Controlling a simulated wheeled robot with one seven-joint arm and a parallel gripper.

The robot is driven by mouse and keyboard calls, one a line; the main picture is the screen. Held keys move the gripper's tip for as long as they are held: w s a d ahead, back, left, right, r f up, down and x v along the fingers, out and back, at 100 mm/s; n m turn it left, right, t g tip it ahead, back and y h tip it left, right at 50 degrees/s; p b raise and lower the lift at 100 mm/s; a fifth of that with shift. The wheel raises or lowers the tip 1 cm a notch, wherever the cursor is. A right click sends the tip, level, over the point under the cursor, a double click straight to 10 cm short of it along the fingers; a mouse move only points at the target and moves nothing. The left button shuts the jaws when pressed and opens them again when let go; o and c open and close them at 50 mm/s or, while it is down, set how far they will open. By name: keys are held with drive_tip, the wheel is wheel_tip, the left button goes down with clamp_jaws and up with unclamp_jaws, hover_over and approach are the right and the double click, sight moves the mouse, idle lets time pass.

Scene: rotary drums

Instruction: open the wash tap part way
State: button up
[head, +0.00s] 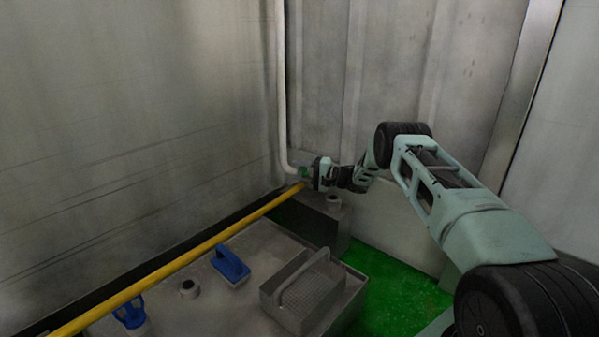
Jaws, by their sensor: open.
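The gripper is open. It looks small and partly hides the tap, so I cannot tell whether the fingers are around the handle or touching it. How far the tap is turned cannot be seen.
A yellow pipe (170,270) runs along the left wall toward the tap. Below is a grey bench (215,305) with a blue brush (231,264), another blue item (131,314) and a metal caddy (340,302). A grey block with a round fitting (333,202) stands under my gripper. Green floor (395,285) is clear.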

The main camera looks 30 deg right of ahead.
drive_tip(key=p+v, duration=0.4)
drive_tip(key=v, duration=0.3)
drive_tip(key=shift+s, duration=0.15)
drive_tip(key=shift+d, duration=0.15)
drive_tip(key=shift+s, duration=0.1)
